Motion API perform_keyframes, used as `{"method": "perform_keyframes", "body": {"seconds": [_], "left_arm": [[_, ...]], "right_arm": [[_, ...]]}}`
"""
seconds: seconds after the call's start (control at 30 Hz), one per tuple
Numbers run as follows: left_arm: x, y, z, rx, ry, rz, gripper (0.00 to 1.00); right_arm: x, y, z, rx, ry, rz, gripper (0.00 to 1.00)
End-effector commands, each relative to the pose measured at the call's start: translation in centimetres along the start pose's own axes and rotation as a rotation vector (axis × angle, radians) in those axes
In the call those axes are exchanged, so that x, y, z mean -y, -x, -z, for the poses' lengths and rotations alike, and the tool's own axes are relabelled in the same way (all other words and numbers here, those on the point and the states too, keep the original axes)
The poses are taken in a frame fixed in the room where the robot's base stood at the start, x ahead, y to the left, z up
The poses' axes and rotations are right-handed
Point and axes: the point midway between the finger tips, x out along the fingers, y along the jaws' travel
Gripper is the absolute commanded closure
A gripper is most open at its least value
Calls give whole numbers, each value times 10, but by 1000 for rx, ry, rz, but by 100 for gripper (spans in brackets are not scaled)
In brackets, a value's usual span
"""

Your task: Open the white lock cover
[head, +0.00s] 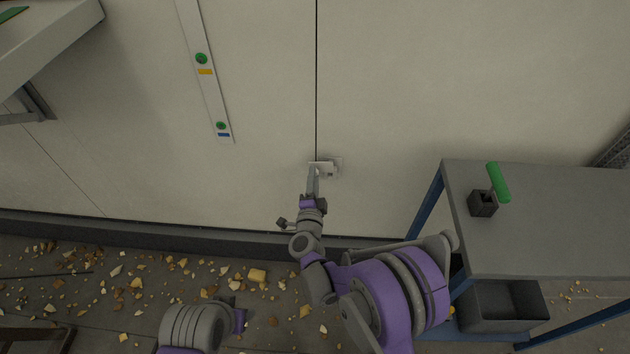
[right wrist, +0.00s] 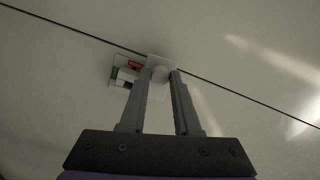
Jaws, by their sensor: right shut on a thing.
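The white lock cover (head: 322,168) is a small white piece on the pale wall, at the dark vertical seam. A white lock plate with a red and a green mark (right wrist: 122,74) shows beside the cover. My left arm is at the lower left of the head view; its fingers are hidden.
A grey-topped table (head: 560,235) with a green-handled item (head: 498,182) and a dark block (head: 482,203) stands at the right. A white strip with green buttons (head: 208,80) is on the wall. Yellowish chunks (head: 257,275) litter the floor. A pale shelf (head: 50,45) juts out upper left.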

Motion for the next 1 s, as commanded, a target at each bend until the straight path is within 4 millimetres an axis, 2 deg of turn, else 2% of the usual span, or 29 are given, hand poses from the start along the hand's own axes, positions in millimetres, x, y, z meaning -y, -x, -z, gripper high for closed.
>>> {"method": "perform_keyframes", "body": {"seconds": [0.2, 0.5, 1.0], "left_arm": [[0, 3, 1, -1, 0, 0, 50], [0, 5, 1, -1, 0, 0, 50], [0, 6, 1, -2, 0, 0, 50]], "right_arm": [[9, 0, 3, -1, -183, 1, 100], [16, 0, 6, 0, -360, 0, 100], [18, 0, 8, 0, -439, 0, 100]]}}
